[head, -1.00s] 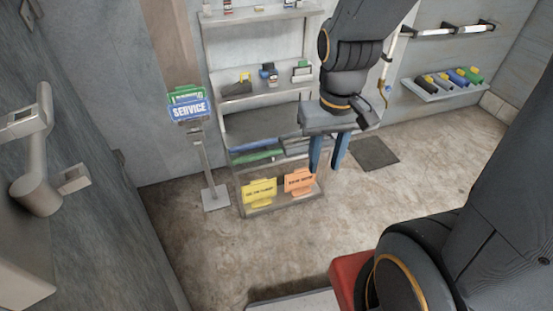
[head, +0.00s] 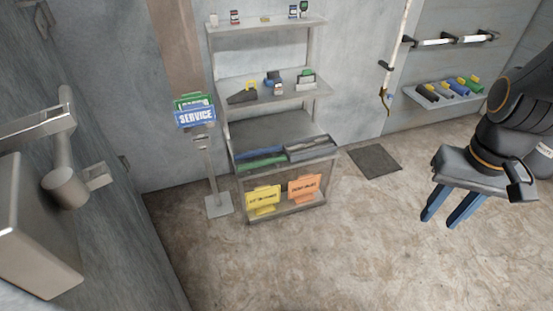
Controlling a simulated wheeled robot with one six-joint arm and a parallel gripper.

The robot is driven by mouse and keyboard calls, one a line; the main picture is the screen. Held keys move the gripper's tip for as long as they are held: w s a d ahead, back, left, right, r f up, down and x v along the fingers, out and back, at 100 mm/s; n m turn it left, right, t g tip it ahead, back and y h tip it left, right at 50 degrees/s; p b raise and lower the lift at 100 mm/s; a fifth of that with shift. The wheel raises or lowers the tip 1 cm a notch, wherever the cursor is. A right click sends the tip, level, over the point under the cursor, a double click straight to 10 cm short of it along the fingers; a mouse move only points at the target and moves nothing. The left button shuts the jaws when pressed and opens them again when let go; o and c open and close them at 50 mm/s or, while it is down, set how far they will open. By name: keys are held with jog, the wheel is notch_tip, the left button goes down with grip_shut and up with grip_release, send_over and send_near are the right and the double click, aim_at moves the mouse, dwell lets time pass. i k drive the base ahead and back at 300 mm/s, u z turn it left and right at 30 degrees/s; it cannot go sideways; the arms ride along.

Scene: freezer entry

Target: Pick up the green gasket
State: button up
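A long green strip (head: 262,163), which looks like the green gasket, lies along the left front of the shelf rack's lower-middle shelf. A blue strip (head: 259,153) lies just behind it, and dark grey strips (head: 310,149) lie to its right. My gripper (head: 439,222) is at the right of the head view, well to the right of the rack. Its two blue fingers point down with a gap between them. It is open and empty, and touches nothing that I can see.
The grey shelf rack (head: 273,91) holds small items above and yellow (head: 263,198) and orange (head: 304,188) signs below. A SERVICE sign stand (head: 196,117) is at its left. A wall shelf (head: 436,104) is at right. The floor before the rack is clear.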

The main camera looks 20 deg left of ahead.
aim_at(278, 158)
jog(key=z, duration=0.2)
jog(key=i, duration=0.8)
jog(key=u, duration=0.7)
jog(key=i, duration=0.7)
jog(key=u, duration=0.8)
